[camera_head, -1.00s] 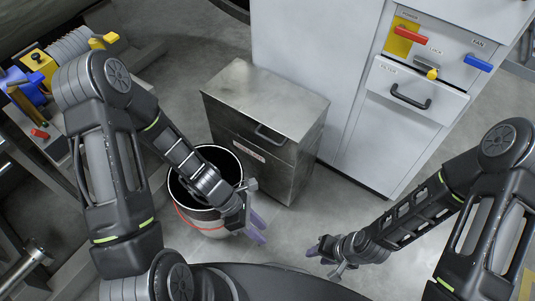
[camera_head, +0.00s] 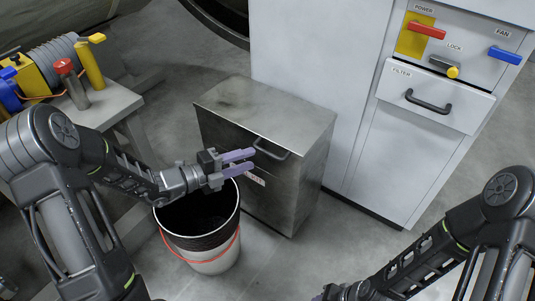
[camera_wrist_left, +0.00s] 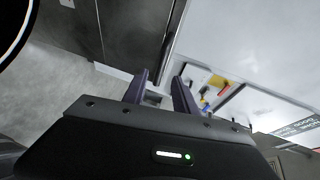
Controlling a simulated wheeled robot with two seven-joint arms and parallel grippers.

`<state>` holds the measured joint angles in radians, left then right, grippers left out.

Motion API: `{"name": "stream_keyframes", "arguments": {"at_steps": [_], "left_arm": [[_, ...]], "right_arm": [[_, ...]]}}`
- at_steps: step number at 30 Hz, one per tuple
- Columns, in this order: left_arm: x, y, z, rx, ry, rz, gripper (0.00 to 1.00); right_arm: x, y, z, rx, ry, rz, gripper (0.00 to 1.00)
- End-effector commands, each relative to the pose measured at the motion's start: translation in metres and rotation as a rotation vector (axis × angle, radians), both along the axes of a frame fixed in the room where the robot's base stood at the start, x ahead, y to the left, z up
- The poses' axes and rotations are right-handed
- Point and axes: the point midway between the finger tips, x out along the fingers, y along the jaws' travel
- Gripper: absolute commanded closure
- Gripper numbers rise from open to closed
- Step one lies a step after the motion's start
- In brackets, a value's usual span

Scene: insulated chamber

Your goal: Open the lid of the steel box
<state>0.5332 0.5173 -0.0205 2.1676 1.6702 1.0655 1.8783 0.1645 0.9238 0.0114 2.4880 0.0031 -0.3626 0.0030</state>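The steel box (camera_head: 290,190) stands on the floor in the middle of the head view, its lid (camera_head: 262,108) lying flat and shut. A dark bar handle (camera_head: 272,153) sits on its front just below the lid's edge. My left gripper (camera_head: 254,162) is open, with purple fingers pointing right at the handle's left end. Nothing shows between the fingers, and I cannot tell whether they touch the box. In the left wrist view both fingers (camera_wrist_left: 160,92) are apart, with the box (camera_wrist_left: 130,35) beyond. My right gripper (camera_head: 328,294) is cut off at the bottom edge.
A bucket (camera_head: 205,245) with a red band stands in front of the box, under my left forearm. A white cabinet (camera_head: 400,160) with coloured levers stands to the right. A bench (camera_head: 100,108) with tools is at left. Bare floor lies front right of the box.

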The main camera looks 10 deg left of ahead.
Motion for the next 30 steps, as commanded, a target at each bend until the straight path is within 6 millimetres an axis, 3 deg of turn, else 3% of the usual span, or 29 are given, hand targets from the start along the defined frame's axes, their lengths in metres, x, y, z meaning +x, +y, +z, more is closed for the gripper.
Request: {"name": "stream_keyframes", "arguments": {"at_steps": [15,26,30], "left_arm": [[0.047,-0.048,-0.015,0.000,0.000,-0.003,0.66],[0.052,-0.052,-0.014,0.001,0.000,-0.001,0.66],[0.052,-0.052,-0.014,0.001,0.000,-0.001,0.77]], "right_arm": [[0.005,-0.005,-0.025,-0.008,-0.010,-0.013,0.64],[0.006,-0.005,-0.026,-0.008,-0.011,-0.013,0.64],[0.006,-0.005,-0.026,-0.008,-0.011,-0.013,0.64]]}}
